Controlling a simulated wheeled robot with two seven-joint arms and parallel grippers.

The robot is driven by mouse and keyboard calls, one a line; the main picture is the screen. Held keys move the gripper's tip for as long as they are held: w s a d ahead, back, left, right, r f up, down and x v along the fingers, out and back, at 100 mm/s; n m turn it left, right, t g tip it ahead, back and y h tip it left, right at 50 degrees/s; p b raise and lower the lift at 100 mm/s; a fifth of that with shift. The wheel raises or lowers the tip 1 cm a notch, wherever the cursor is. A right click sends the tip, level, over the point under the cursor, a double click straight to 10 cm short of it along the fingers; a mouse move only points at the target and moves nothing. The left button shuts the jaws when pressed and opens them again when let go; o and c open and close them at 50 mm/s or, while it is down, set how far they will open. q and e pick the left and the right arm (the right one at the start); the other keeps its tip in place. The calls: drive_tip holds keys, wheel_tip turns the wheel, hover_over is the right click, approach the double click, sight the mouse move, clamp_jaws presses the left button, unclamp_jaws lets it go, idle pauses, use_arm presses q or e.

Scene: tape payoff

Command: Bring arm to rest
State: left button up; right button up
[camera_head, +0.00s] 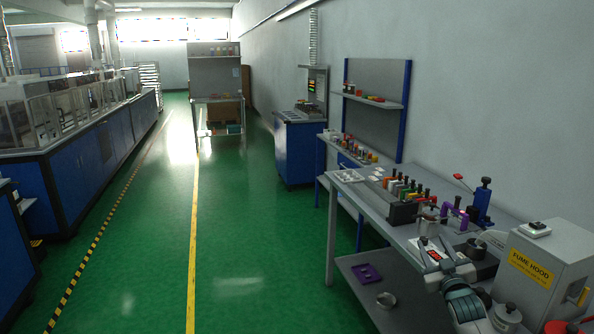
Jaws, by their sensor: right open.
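My right arm comes up from the bottom right, its dark ribbed wrist and pale hand showing at the front of the grey workbench (345,197). My right gripper (433,253) is at the end of it, small in view, open, with red marks near its fingers. It is over the bench's front edge area, close to a dark round pot (477,248). I see nothing held between the fingers. My left gripper is not in view.
A grey fume hood box (545,265) stands right of my arm. A rack of colored-handled tools (403,212) and a blue clamp stand (482,203) are on the bench. A purple part (367,274) lies on the lower shelf. Green floor (240,235) left is clear.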

drive_tip(key=s+a+f+g, duration=0.1)
drive_tip(key=s+f, duration=0.2)
drive_tip(key=f, duration=0.6)
drive_tip(key=s+a+f+g, duration=0.1)
drive_tip(key=s+f+g, duration=0.15)
drive_tip(key=f, duration=0.65)
drive_tip(key=s+a+f+g, duration=0.1)
drive_tip(key=s+f, duration=0.3)
drive_tip(key=f, duration=0.5)
drive_tip(key=s+a+f+g, duration=0.2)
drive_tip(key=s+f, duration=0.5)
drive_tip(key=f, duration=0.3)
drive_tip(key=s+a+f+g, duration=0.2)
drive_tip(key=s+f, duration=0.5)
drive_tip(key=f, duration=0.2)
drive_tip(key=s+a+f+g, duration=0.2)
drive_tip(key=s+f, duration=0.6)
drive_tip(key=s, duration=0.9)
drive_tip(key=s+a+f+g+y, duration=0.1)
drive_tip(key=s+a+f+g, duration=0.2)
drive_tip(key=s+f, duration=0.5)
drive_tip(key=s+a+f+g, duration=0.3)
drive_tip(key=s+f, duration=0.6)
drive_tip(key=s, duration=1.7)
drive_tip(key=shift+a+m, duration=0.4)
drive_tip(key=shift+a, duration=0.25)
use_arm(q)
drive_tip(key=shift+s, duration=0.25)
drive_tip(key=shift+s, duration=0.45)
